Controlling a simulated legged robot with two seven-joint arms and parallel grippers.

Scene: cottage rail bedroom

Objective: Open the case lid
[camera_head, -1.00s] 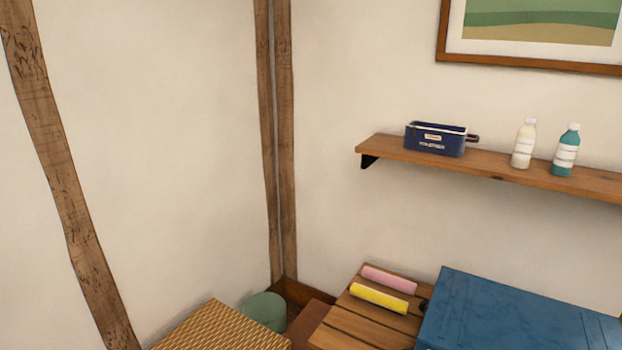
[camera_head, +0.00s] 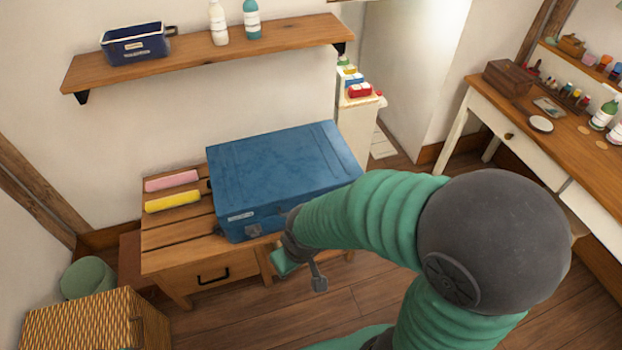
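The blue case (camera_head: 275,170) lies flat on a slatted wooden table with its lid down. A metal latch (camera_head: 253,230) and a small pale label show on its front side. My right arm comes in from the lower right, and its gripper (camera_head: 301,272) is just in front of the case's front side, pointing down. Its two fingers are spread apart with nothing between them. The arm hides the front right part of the case, and I cannot tell whether the gripper touches it. My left gripper is not in view.
Pink (camera_head: 171,181) and yellow (camera_head: 173,201) rolls lie on the table (camera_head: 165,237) left of the case. A wall shelf (camera_head: 215,50) with a blue tin and two bottles hangs above. A wicker box (camera_head: 85,325) stands lower left. A desk (camera_head: 540,130) stands right.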

